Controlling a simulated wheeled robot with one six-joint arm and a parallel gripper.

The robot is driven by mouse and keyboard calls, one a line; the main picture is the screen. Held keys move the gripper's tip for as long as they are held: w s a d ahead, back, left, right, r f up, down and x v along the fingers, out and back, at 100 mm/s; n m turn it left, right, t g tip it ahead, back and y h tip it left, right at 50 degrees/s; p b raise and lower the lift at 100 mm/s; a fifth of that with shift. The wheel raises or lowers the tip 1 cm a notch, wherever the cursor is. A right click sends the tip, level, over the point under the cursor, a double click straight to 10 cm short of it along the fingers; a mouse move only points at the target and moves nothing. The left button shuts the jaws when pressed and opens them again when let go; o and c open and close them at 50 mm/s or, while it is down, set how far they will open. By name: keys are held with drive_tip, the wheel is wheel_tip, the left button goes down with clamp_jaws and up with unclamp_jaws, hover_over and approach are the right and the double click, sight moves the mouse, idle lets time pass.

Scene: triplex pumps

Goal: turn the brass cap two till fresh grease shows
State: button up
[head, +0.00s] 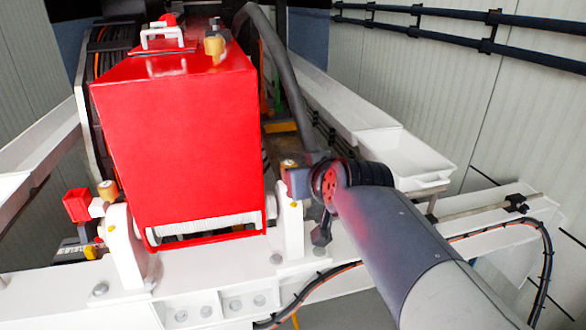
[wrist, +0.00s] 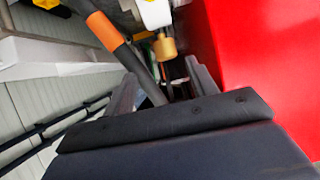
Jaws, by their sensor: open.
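Several brass caps show in the head view; no number is readable on them. One brass cap (head: 288,163) sits on the white bearing block at the red housing's right side, close to my gripper (head: 297,181). Another brass cap (head: 108,190) is on the left bearing block, and a third brass cap (head: 214,46) is on top of the housing. In the wrist view a brass cap (wrist: 165,47) hangs below a white fitting, beyond the fingers. My gripper (wrist: 163,90) is open, apart from that cap. I see no grease at it.
The red housing (head: 180,130) fills the space left of my arm. A thick dark hose (head: 290,85) runs down close behind my gripper. A white tray (head: 405,155) stands to the right. In the wrist view a dark bar with an orange band (wrist: 104,31) crosses near the fingers.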

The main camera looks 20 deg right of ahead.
sight(295, 165)
drive_tip(key=w+d+f+n+g+y+b, duration=0.1)
drive_tip(key=f+g+y, duration=0.1)
drive_tip(key=w+d+f+n+g+y+b, duration=0.1)
drive_tip(key=w+d+n, duration=0.1)
drive_tip(key=shift+w+d+f+g+y, duration=0.2)
drive_tip(key=shift+w+f+g+y, duration=0.1)
drive_tip(key=shift+f+g+y, duration=0.1)
drive_tip(key=d+r+n+g+y+b, duration=0.1)
drive_tip(key=d+r+n+y+b, duration=0.15)
drive_tip(key=r+n+y, duration=0.4)
drive_tip(key=shift+n+y, duration=0.25)
drive_tip(key=shift+n, duration=0.3)
drive_tip(key=p+x, duration=0.1)
drive_tip(key=x, duration=0.2)
drive_tip(key=f+p+x, duration=0.1)
drive_tip(key=x, duration=0.3)
drive_tip(key=d+f+p+x, duration=0.1)
drive_tip(key=x, duration=0.2)
drive_tip(key=shift+w+a+f, duration=0.15)
drive_tip(key=shift+w+a, duration=0.05)
drive_tip(key=shift+w, duration=0.15)
drive_tip(key=c, duration=1)
